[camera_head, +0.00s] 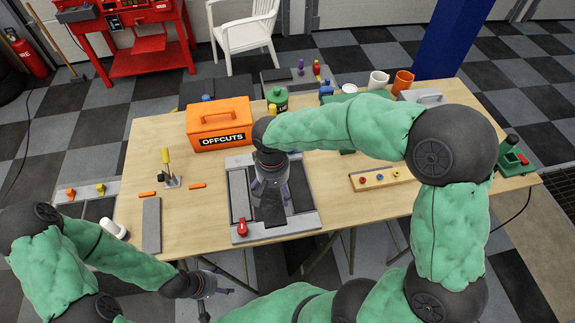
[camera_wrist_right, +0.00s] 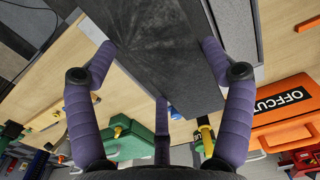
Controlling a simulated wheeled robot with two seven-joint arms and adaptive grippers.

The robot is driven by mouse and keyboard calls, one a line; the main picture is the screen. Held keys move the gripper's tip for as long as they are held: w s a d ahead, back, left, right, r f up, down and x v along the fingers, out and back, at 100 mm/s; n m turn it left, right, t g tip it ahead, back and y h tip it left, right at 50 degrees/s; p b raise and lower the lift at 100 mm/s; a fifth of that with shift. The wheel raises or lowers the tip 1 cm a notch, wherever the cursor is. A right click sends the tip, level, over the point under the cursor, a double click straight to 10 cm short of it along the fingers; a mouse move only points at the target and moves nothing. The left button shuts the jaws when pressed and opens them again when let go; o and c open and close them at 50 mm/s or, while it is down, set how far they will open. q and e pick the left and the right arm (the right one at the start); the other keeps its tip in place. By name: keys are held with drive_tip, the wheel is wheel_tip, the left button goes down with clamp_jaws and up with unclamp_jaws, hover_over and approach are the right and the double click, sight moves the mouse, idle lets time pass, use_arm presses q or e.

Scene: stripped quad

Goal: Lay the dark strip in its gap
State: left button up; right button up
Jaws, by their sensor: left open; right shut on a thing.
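The dark strip (camera_head: 271,208) is held in my right gripper (camera_head: 270,180), over the grey tray-like frame (camera_head: 279,231) near the table's middle. In the right wrist view the dark strip (camera_wrist_right: 165,50) lies between the purple fingers (camera_wrist_right: 158,62). A lighter grey strip (camera_head: 239,188) lies along the frame's left side, with a red clamp (camera_head: 241,228) at its near end. The arm and gripper hide part of the frame, and I cannot tell whether the strip touches its bed. My left gripper (camera_head: 218,285) is open and empty, off the table's near edge.
An orange OFFCUTS box (camera_head: 219,123) stands behind the frame. A loose grey strip (camera_head: 151,225) lies at the left. A wooden block with coloured knobs (camera_head: 380,179) sits to the right. Small orange pieces and a yellow-handled tool (camera_head: 170,172) lie left of the frame.

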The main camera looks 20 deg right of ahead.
drive_tip(key=shift+w+d+r, duration=0.1)
drive_tip(key=shift+w, duration=0.05)
drive_tip(key=shift+w+d, duration=0.2)
drive_tip(key=shift+d, duration=0.15)
drive_tip(key=w+d+f, duration=0.4)
drive_tip(key=d, duration=0.4)
drive_tip(key=b, duration=0.1)
hover_over(302, 184)
drive_tip(key=f, duration=0.5)
drive_tip(key=shift+s+a, duration=0.15)
drive_tip(key=shift+a, duration=0.25)
drive_tip(key=shift+d+f, duration=0.3)
drive_tip(key=shift+f, duration=0.15)
drive_tip(key=shift+w+f+b, duration=0.2)
drive_tip(key=shift+f+b, duration=0.15)
drive_tip(key=shift+f, duration=1.2)
